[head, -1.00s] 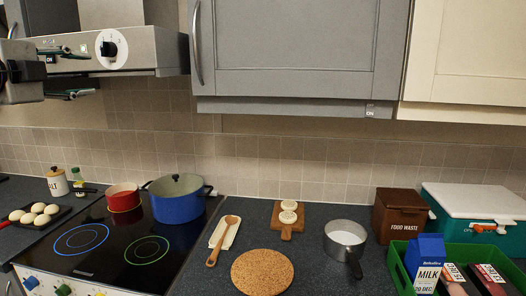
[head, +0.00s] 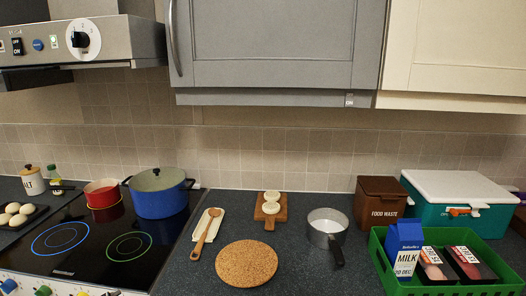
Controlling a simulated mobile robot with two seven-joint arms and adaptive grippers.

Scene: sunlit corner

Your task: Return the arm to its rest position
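Neither of my grippers shows in the head view now, and no part of my arms can be made out. The extractor hood (head: 115,42) at the top left is in plain view. Its front carries a black on/off switch (head: 17,46), a blue button (head: 38,45) and a round dial (head: 80,40). Nothing is seen touching it.
On the hob (head: 75,225) stand a blue lidded pot (head: 160,197) and a red pan (head: 103,192). A cork mat (head: 246,262), wooden spoon (head: 206,232), saucepan (head: 326,226), green crate (head: 440,290), food waste box (head: 381,200) and teal cooler (head: 455,212) occupy the worktop.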

